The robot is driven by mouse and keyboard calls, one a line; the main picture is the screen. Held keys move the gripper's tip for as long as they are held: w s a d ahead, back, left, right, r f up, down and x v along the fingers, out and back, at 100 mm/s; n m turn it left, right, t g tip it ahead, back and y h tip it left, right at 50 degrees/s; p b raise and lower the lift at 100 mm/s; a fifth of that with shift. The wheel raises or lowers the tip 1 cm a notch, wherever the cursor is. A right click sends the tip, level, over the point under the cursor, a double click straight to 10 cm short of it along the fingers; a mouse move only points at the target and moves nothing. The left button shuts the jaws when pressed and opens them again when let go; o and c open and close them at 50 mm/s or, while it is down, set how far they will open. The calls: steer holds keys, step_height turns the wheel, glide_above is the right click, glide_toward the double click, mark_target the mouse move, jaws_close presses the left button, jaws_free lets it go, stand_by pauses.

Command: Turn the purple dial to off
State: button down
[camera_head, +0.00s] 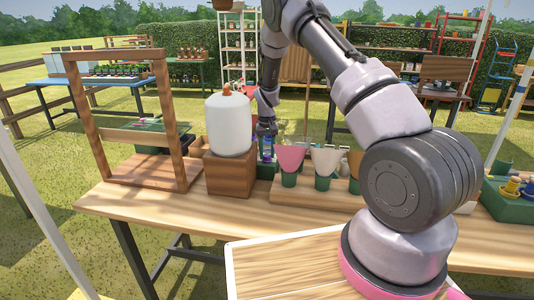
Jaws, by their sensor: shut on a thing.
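My gripper (266,133) points down at the back of the wooden table, just right of the white tank on its wooden block. It is shut on a small purple-blue piece (267,147), which looks like the purple dial. The piece is small and partly covered by the fingers, so I cannot read its setting. A dark green base (266,168) shows below it.
The white tank (229,125) on a wooden block (230,175) stands close left of my gripper. A wooden frame (162,110) is further left. Pink and white cones (291,157) in green pots stand close right. The table's front left (170,213) is clear.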

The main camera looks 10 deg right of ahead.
stand_by(0.3)
steer(key=shift+c, duration=2.2)
jaws_free()
steer(key=n, duration=0.6)
steer(key=shift+a, duration=0.1)
step_height(320, 180, up, 11)
step_height(320, 180, up, 18)
steer(key=m+t+y, duration=0.1)
steer(key=m+t, duration=0.1)
steer(key=m, duration=0.1)
glide_above(267, 155)
steer(key=s+d, duration=0.3)
steer(key=s, duration=0.6)
steer(key=shift+s+r, duration=0.2)
steer(key=shift+r, duration=0.35)
